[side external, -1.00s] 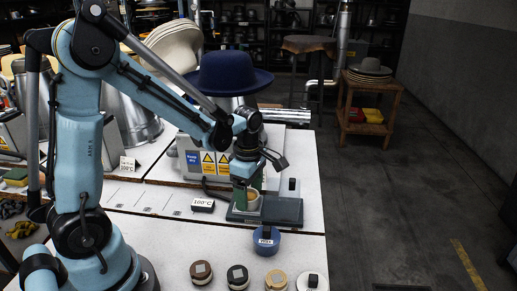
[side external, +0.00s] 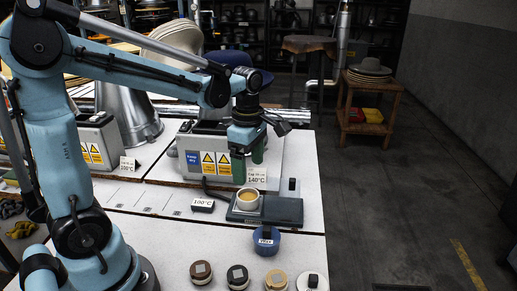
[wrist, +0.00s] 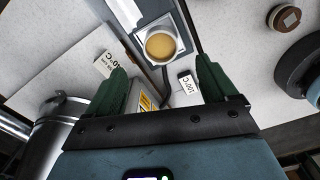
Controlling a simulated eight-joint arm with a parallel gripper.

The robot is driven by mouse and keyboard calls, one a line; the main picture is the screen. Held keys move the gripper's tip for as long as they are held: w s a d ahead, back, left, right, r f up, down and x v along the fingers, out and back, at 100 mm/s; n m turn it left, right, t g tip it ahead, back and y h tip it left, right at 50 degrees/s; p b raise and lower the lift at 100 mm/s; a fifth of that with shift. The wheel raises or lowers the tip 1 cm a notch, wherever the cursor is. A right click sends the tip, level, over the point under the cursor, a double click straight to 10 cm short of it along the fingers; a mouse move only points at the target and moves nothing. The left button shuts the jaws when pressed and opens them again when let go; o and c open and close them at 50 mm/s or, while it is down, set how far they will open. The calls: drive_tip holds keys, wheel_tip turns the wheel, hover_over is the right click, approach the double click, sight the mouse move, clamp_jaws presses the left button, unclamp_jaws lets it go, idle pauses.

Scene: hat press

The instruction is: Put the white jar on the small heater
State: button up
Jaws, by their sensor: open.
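The white jar (side external: 248,198), with tan contents, stands upright on the left part of the small heater (side external: 284,212), a low dark-grey unit on the white table. In the wrist view the jar (wrist: 160,45) rests within the heater's pale square plate. My gripper (side external: 248,168) is above the jar and apart from it, its green fingers open and empty. In the wrist view my gripper (wrist: 161,68) has its fingers spread wide with nothing between them.
A 100°C sign (side external: 203,205) stands left of the small heater. A larger heater (side external: 205,145) with warning labels and a 140°C sign (side external: 256,177) are behind. A blue lidded tub (side external: 266,242) and several small jars are in front.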

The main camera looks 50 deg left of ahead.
drive_tip(key=s+d+r+m+t, duration=0.1)
drive_tip(key=s+d+m+t, duration=0.1)
drive_tip(key=m, duration=0.9)
drive_tip(key=s+d+r+m+t, duration=0.1)
drive_tip(key=s+d+m+t, duration=0.2)
drive_tip(key=m, duration=0.9)
drive_tip(key=shift+s+d+t, duration=0.15)
drive_tip(key=shift+s+t, duration=0.3)
drive_tip(key=shift+t, duration=0.65)
